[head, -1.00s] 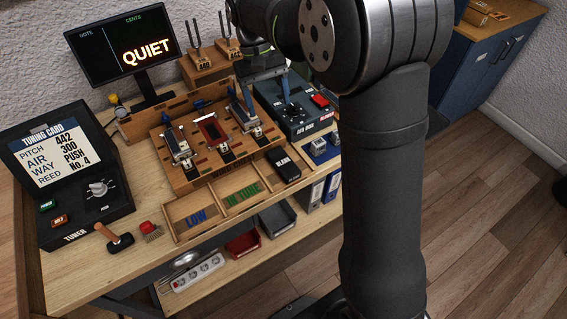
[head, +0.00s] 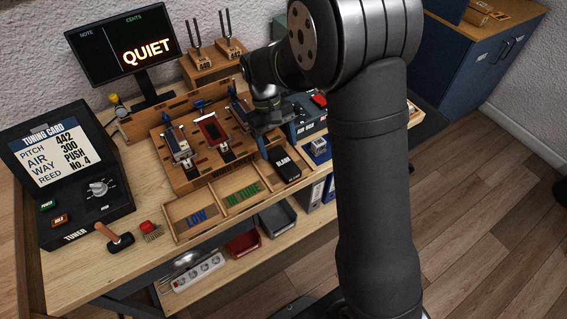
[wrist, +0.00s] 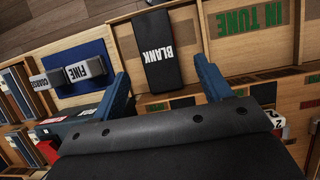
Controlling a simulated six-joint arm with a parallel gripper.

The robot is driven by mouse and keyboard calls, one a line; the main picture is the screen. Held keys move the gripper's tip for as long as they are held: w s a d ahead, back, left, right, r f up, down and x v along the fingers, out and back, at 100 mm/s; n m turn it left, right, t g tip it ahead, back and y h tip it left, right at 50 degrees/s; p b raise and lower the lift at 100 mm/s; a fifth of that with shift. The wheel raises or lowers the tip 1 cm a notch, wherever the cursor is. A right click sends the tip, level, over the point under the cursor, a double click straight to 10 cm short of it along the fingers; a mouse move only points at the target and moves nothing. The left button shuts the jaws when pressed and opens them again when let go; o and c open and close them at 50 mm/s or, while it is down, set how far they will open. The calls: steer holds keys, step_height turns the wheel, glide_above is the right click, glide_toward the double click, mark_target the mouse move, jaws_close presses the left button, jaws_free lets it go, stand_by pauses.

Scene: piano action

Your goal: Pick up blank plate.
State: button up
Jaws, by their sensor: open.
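The blank plate, a black block marked BLANK (head: 285,166), lies in the right compartment of the wooden tray (head: 226,213). In the wrist view the blank plate (wrist: 159,48) shows beyond my fingertips, roughly centred between them. My gripper (head: 277,138) is above the rear of that compartment in the head view. In the wrist view its two blue fingers (wrist: 163,88) are apart with nothing between them. My arm hides part of the reed stand and the air box in the head view.
The wooden reed stand (head: 190,180) with metal reed plates is behind the tray. The IN TUNE compartment (wrist: 262,22) adjoins the blank plate's. Small blocks, one marked FINE (wrist: 90,68), sit on a blue mat on the other side. The air box (head: 307,126) is behind right.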

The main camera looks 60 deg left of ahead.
mark_target(283, 161)
steer(key=x, duration=0.5)
steer(key=shift+w+f, duration=0.1)
steer(key=shift+c, duration=0.4)
steer(key=c, duration=1.1)
